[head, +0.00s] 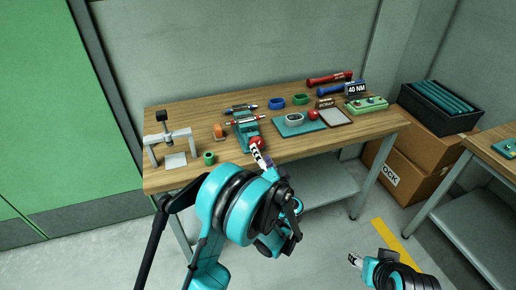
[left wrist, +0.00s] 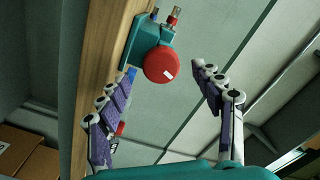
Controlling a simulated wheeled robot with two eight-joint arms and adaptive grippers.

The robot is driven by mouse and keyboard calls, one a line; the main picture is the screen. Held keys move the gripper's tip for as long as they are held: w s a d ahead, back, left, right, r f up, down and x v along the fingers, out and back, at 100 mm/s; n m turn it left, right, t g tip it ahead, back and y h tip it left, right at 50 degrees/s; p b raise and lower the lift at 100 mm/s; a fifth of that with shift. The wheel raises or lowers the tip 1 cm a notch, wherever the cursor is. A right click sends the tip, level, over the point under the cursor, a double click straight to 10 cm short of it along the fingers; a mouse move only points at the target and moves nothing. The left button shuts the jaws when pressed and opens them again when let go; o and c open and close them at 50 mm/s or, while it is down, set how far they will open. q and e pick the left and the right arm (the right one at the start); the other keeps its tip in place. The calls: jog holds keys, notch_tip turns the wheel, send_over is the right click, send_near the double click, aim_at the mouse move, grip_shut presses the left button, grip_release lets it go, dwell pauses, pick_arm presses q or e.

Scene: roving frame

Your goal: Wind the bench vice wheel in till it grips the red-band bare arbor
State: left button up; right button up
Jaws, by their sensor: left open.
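The teal bench vice (head: 245,130) stands at the bench's front edge, its red wheel (head: 257,142) facing out. A metal arbor with red on it (head: 236,121) lies across the vice top; whether the jaws touch it I cannot tell. In the left wrist view the red wheel (left wrist: 158,68) shows a white mark, with the teal vice body (left wrist: 143,38) and a red-banded arbor end (left wrist: 174,15) behind. My left gripper (head: 262,158) is open, its fingers apart on either side of the wheel. My right gripper (head: 355,260) is low, away from the bench; its fingers are unclear.
Another metal arbor (head: 240,108) lies behind the vice. A small press (head: 165,135) and green ring (head: 209,158) are left. The floor before the bench is open.

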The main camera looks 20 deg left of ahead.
aim_at(258, 145)
pick_arm(q)
jog(key=v, duration=0.6)
jog(key=shift+s+d, duration=0.2)
jog(key=shift+s, duration=0.15)
jog(key=w+a+n, duration=0.2)
jog(key=w+n, duration=0.1)
jog(key=w+a+n, duration=0.2)
jog(key=w+n, duration=0.1)
jog(key=w+a+n, duration=0.2)
jog(key=w+n, duration=0.1)
jog(key=shift+w+a+r, duration=0.1)
jog(key=shift+w, duration=0.3)
jog(key=shift+w+a, duration=0.25)
jog(key=shift+w, duration=0.15)
jog(key=shift+r, duration=0.1)
jog(key=c, duration=1.2)
